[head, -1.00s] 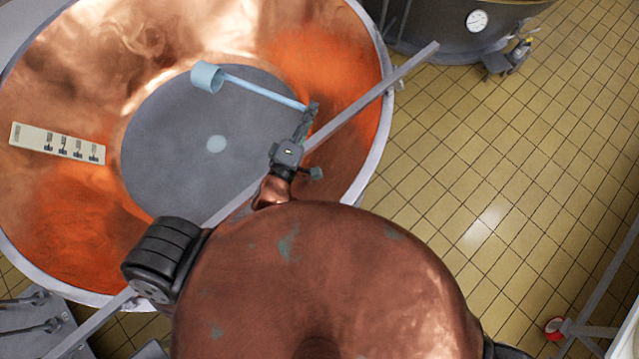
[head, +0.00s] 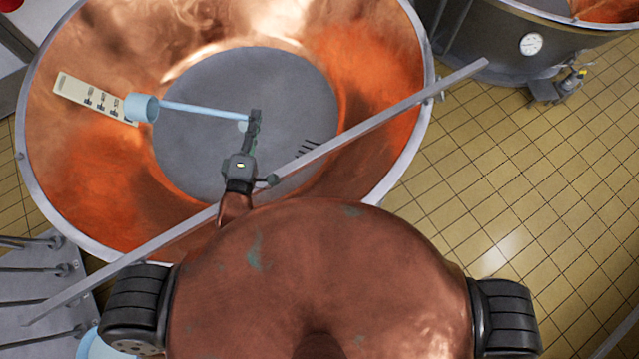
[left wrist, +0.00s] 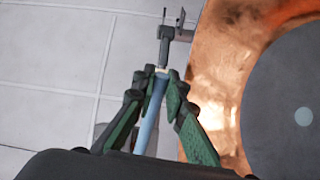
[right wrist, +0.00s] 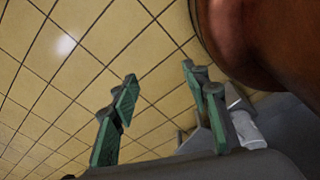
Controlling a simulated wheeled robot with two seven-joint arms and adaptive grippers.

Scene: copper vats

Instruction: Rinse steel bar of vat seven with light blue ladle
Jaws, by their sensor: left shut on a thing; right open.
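The light blue ladle (head: 205,109) is held over the open copper vat (head: 80,165), its handle nearly level and its cup (head: 142,107) at the left. My left gripper (head: 255,118) is shut on the handle's right end. The handle (left wrist: 150,125) also shows between its fingers in the left wrist view. The steel bar (head: 390,115) runs slantwise across the vat's near side, to the right of and below the ladle in the picture, with a gap between them. I cannot tell whether the cup holds liquid. My right gripper (right wrist: 158,75) is open and empty above the tiled floor in the right wrist view.
A pale measuring strip (head: 85,95) on the vat's left wall is partly behind the cup. A second vat with a dial gauge (head: 531,44) stands at top right. A grey rack (head: 35,270) and a light blue object (head: 95,347) are at lower left. Tiled floor (head: 500,190) is clear at right.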

